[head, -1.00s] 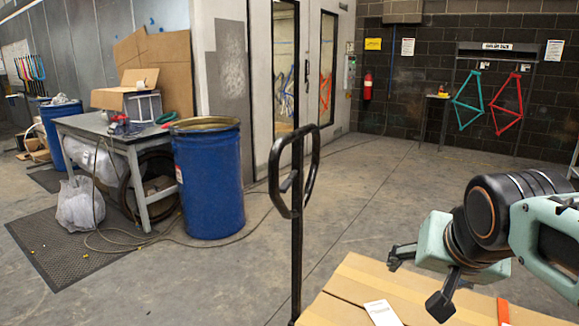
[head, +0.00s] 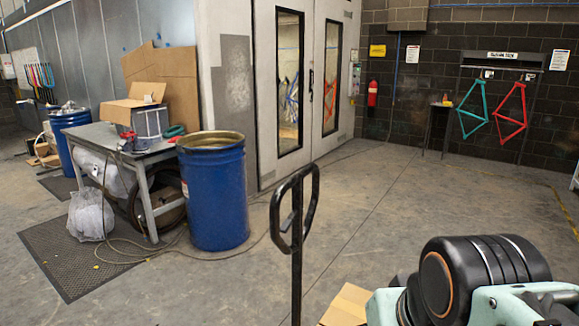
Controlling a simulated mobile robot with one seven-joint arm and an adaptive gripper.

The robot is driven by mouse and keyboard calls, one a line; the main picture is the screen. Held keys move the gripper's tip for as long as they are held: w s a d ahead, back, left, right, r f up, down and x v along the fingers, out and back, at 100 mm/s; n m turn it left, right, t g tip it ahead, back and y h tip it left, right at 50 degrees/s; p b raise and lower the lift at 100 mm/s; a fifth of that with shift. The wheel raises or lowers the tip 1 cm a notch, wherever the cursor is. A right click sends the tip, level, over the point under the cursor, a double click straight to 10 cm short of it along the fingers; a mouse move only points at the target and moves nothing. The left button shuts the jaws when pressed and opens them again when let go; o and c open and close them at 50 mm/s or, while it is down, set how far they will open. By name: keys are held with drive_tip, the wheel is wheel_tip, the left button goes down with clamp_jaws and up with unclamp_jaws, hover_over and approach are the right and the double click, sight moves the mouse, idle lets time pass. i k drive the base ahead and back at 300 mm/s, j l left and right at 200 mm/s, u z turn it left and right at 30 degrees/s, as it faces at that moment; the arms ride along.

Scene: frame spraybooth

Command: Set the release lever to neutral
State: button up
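The black pallet-jack handle (head: 297,268) stands upright at the lower middle of the head view, with a loop grip at its top. A small dark release lever (head: 288,222) shows inside the loop on its left side; its exact setting is too small to tell. My gripper (head: 383,306) is at the bottom right, to the right of the handle and apart from it. Only part of its teal body shows beside my black wrist; its fingertips are hidden or cut off by the frame edge.
A cardboard box (head: 346,304) lies low behind the handle, mostly cut off. A blue drum (head: 216,200) and a cluttered workbench (head: 118,142) stand at the left. Booth doors (head: 327,80) are behind. Open concrete floor (head: 390,200) lies beyond the handle. Bike frames hang at the back right.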

sight(285, 226)
drive_tip(key=i+j+z, duration=0.3)
drive_tip(key=j, duration=0.35)
drive_tip(key=i+j+z, duration=0.1)
drive_tip(key=j+z, duration=0.15)
drive_tip(key=j, duration=0.45)
drive_tip(key=i+j+z, duration=0.1)
drive_tip(key=j+z, duration=0.2)
drive_tip(key=j, duration=0.4)
drive_tip(key=j+z, duration=0.25)
drive_tip(key=j, duration=0.5)
drive_tip(key=i+j+u, duration=0.1)
drive_tip(key=u, duration=0.35)
drive_tip(key=i+j+u, duration=0.15)
drive_tip(key=u, duration=0.3)
drive_tip(key=k, duration=0.15)
